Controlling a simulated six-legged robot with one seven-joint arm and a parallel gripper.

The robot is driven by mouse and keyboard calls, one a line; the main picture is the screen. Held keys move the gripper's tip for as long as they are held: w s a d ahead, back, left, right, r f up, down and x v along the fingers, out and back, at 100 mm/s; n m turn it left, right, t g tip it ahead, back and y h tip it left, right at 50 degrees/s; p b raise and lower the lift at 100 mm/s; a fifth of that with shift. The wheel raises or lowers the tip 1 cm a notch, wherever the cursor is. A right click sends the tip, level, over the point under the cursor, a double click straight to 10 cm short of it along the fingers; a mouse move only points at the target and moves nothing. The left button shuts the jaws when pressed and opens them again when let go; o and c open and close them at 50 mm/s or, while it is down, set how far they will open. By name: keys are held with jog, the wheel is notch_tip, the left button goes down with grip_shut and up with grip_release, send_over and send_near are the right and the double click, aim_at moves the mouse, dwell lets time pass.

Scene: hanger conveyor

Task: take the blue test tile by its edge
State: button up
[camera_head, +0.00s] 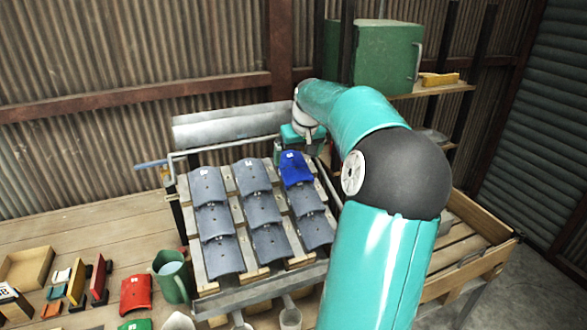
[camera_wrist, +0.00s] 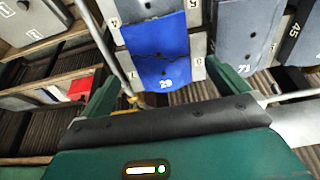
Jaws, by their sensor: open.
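The blue test tile (camera_head: 295,169) lies at the top of the right column of the sloped rack in the head view. In the wrist view the blue tile (camera_wrist: 158,62) bears a white "29", and a dark jagged line runs across it. My gripper (camera_wrist: 160,80) is open, its two green fingers on either side of the tile's numbered edge. I see no clear contact, and the gap to each side is hard to judge. In the head view my arm's end is just above the tile's top edge; the fingers are hidden there.
Grey tiles (camera_head: 252,177) fill the rack's other places; numbered neighbours (camera_wrist: 243,40) stand close on the right in the wrist view. A metal rail (camera_head: 235,140) runs behind the rack. A green mug (camera_head: 172,278) and red tile (camera_head: 136,294) are at lower left. A wooden crate (camera_head: 485,262) stands right.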

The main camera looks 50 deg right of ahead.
aim_at(295, 166)
jog(key=x, duration=0.5)
jog(key=shift+f, duration=0.4)
jog(key=shift+c, duration=0.2)
jog(key=c, duration=1)
jog(key=shift+r, duration=0.1)
jog(key=shift+c, duration=0.2)
